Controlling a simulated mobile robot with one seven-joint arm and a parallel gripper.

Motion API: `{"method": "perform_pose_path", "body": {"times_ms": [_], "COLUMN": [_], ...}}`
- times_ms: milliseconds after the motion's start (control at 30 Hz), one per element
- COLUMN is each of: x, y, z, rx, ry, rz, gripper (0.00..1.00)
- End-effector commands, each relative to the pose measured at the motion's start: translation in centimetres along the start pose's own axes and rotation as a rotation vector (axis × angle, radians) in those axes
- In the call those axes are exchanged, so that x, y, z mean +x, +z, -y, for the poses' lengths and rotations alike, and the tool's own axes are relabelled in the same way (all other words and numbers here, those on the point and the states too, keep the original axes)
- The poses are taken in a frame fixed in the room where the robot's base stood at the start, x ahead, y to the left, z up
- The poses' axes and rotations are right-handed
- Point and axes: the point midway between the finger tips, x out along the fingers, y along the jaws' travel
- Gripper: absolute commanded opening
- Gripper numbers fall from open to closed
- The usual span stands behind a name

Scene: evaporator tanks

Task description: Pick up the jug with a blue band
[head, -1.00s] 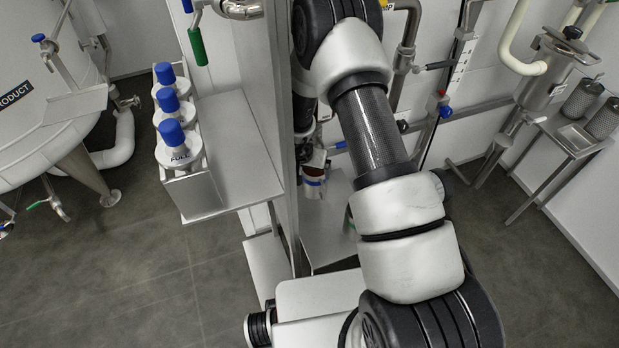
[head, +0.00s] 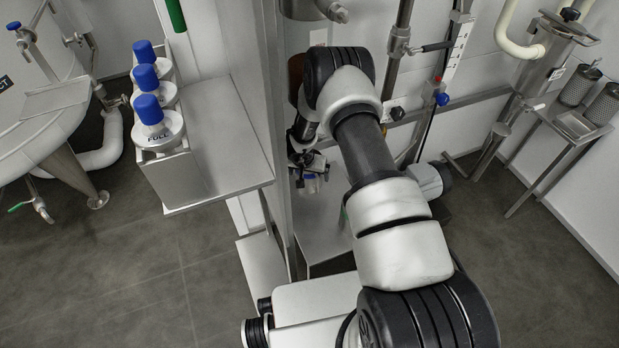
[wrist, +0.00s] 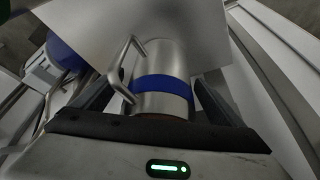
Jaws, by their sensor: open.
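The jug (wrist: 160,103) is a steel cylinder with a blue band and a bent metal handle on its left side in the wrist view. It stands on a steel shelf (wrist: 185,25). My gripper (wrist: 152,90) is open, with one dark finger on each side of the jug; I cannot tell whether either finger touches it. The handle lies near the left finger. In the head view the jug (head: 312,184) is small and partly hidden below my gripper (head: 308,165), behind the column's edge.
A steel post (head: 262,120) stands close left of my arm. Pipes and a valve (head: 397,113) line the back wall. A small table (head: 560,140) with cylinders is at the right.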

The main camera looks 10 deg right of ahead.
Motion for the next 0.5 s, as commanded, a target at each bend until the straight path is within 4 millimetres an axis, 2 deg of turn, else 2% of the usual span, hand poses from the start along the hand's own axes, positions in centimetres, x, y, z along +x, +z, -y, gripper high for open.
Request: {"method": "perform_pose_path", "body": {"times_ms": [33, 100, 367, 500], "x": [0.90, 1.38, 1.46, 1.46], "y": [0.15, 0.14, 0.00, 0.01], "z": [0.12, 0.12, 0.14, 0.13], "rx": [0.000, 0.000, -0.002, -0.002], "ry": [-0.001, -0.001, -0.001, -0.001], "rz": [0.000, 0.000, -0.001, -0.001], "gripper": [0.92, 0.92, 0.92, 0.70]}}
